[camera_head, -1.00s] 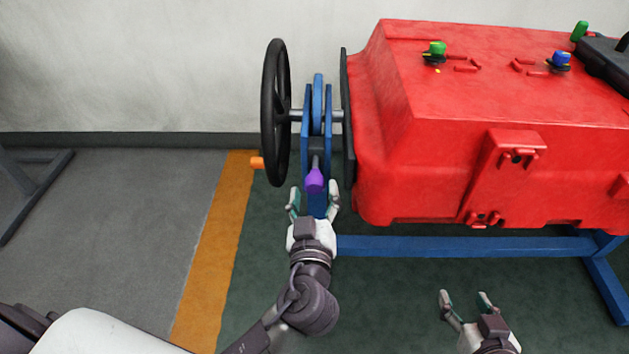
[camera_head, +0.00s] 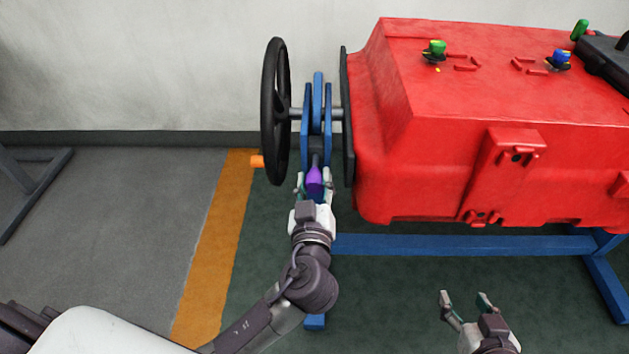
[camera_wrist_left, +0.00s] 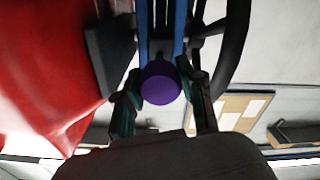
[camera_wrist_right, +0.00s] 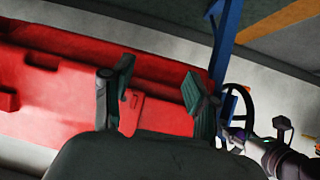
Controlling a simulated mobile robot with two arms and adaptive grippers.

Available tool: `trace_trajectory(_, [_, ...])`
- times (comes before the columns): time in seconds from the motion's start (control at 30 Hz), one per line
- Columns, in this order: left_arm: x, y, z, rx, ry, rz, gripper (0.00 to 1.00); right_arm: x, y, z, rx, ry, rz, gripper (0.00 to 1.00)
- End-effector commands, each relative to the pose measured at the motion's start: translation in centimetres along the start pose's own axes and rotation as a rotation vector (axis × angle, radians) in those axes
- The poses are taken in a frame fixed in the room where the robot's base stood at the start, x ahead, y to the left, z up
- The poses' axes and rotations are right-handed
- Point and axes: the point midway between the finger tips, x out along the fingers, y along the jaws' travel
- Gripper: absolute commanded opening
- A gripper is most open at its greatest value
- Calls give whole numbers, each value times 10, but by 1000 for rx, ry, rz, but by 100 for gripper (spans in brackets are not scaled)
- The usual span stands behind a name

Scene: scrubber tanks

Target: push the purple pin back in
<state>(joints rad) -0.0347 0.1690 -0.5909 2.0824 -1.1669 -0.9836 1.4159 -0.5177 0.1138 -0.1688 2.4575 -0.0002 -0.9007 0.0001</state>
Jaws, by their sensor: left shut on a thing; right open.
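The purple pin (camera_head: 314,180) points toward me from the blue bracket (camera_head: 318,110) between the black handwheel and the red tank. Its rounded purple end also shows in the left wrist view (camera_wrist_left: 161,88), between the fingers. My left gripper (camera_head: 314,185) has its fingers on either side of the purple end and is shut on it. In the left wrist view my left gripper (camera_wrist_left: 160,100) frames the knob closely. My right gripper (camera_head: 466,298) is open and empty, low in front of the red tank. It is also open in the right wrist view (camera_wrist_right: 155,95).
The black handwheel (camera_head: 275,112) with an orange handle (camera_head: 257,161) stands just left of the bracket. The red tank (camera_head: 440,130) is close on the right, above a blue frame bar (camera_head: 465,245). The floor in front is clear.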

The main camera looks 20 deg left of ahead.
Motion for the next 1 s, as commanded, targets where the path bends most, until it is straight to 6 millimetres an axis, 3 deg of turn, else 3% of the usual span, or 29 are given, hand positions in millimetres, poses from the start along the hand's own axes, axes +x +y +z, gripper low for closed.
trace_trajectory(0.23, [6,0,1,1,2,-2,0,1,0,-2,-1,17,-1,59])
trace_trajectory(0.5, [42,0,0,-1,3,-2,0,3,-7,-45,-2,247,-16,59])
trace_trajectory(0.83, [46,0,-2,-1,6,-1,0,2,-7,-49,-1,266,-16,59])
trace_trajectory(0.87, [46,0,-2,-1,6,-1,43,2,-7,-49,-1,266,-16,59])
trace_trajectory(1.0, [45,0,-2,-1,4,-1,65,2,-7,-49,-1,265,-16,59])
